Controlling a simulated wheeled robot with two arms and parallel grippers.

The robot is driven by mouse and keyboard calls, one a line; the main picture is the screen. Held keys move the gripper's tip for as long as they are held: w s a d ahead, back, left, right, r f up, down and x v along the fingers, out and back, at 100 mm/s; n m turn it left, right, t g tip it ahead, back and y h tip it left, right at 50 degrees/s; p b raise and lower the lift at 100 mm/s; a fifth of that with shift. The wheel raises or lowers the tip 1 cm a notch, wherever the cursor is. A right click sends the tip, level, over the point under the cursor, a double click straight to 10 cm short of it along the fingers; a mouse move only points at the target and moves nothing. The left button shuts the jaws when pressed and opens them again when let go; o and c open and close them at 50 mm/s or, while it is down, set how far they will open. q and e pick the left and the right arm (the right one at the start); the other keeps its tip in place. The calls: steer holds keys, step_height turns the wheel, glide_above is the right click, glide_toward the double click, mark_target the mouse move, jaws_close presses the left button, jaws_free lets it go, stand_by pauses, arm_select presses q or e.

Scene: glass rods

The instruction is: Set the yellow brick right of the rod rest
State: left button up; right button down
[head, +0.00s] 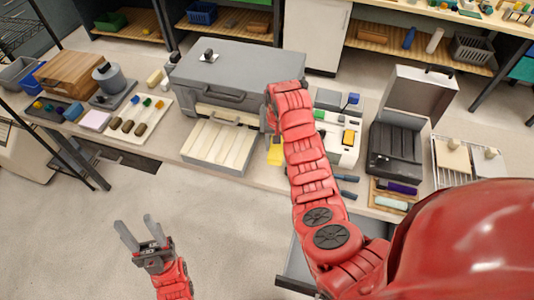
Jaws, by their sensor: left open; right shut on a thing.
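A yellow brick (275,155) shows beside my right forearm, over the front part of the bench. My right gripper is shut on it; its fingers are mostly hidden by my red arm. My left gripper (139,235) is open and empty, over the floor in front of the bench, well away from the brick. I cannot tell for sure which thing is the rod rest. A pale ridged tray (219,146) lies in front of the grey case, left of the brick.
The grey case (238,72) stands behind the tray. A white holder (345,149) with a small yellow block stands right of my arm. Blue-handled tools (347,187) lie near the front edge. An open dark case (396,146) and a wire rack (468,161) stand further right.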

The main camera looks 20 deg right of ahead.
mark_target(270, 153)
steer(key=s+a+f+m+p, duration=0.1)
steer(key=s+a+f+p, duration=0.15)
steer(key=s, duration=0.35)
steer(key=s+a+f+p, duration=0.1)
steer(key=s+a+p, duration=0.15)
steer(key=s, duration=0.45)
steer(key=w+d+b, duration=0.1)
steer(key=w+b, duration=0.3)
steer(key=w+f+b, duration=0.1)
steer(key=w+b, duration=0.3)
steer(key=w, duration=0.1)
steer(key=w+d+f+b, duration=0.1)
steer(key=w+b, duration=0.3)
steer(key=shift+w+d, duration=0.15)
steer(key=shift+d, duration=0.15)
steer(key=shift+w+d+r+p, duration=0.1)
steer(key=shift+w+r+p, duration=0.3)
steer(key=shift+r, duration=0.1)
steer(key=shift+w+d, duration=0.15)
steer(key=shift+w, duration=0.55)
steer(key=shift+f, duration=0.1)
step_height(270, 153, down, 3)
steer(key=shift+r+p, duration=0.1)
steer(key=shift+p, duration=0.95)
steer(key=shift+f, duration=0.25)
steer(key=shift+w, duration=0.1)
